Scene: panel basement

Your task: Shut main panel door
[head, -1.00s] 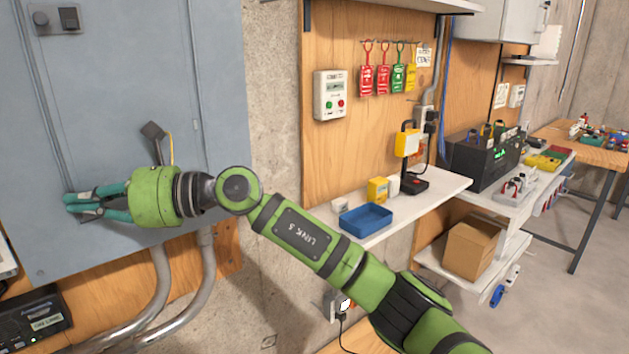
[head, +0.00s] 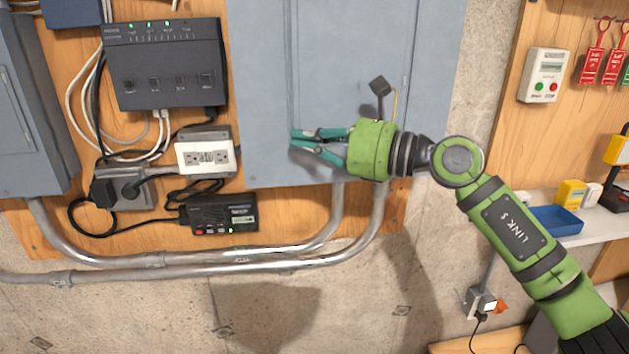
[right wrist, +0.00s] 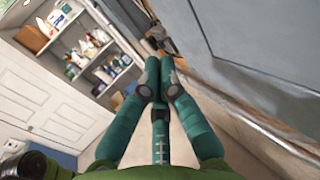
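The grey main panel door (head: 345,50) is in the upper middle of the head view and looks flat in its box, though its top is cut off and I cannot tell whether it is fully shut. My right gripper (head: 293,140) is in front of the lower part of the panel, its teal fingers pointing left near the door's left seam. In the right wrist view the gripper (right wrist: 160,75) has its fingertips drawn together, with nothing seen between them. The grey panel face (right wrist: 260,40) runs along the upper right there. I cannot tell whether the fingers touch it. My left gripper is not seen.
Left of the panel are a black network box (head: 165,65), a white outlet (head: 205,155), a small black device (head: 222,213) and cables. Metal conduits (head: 200,272) run below. A shelf with a blue tray (head: 555,221) stands right.

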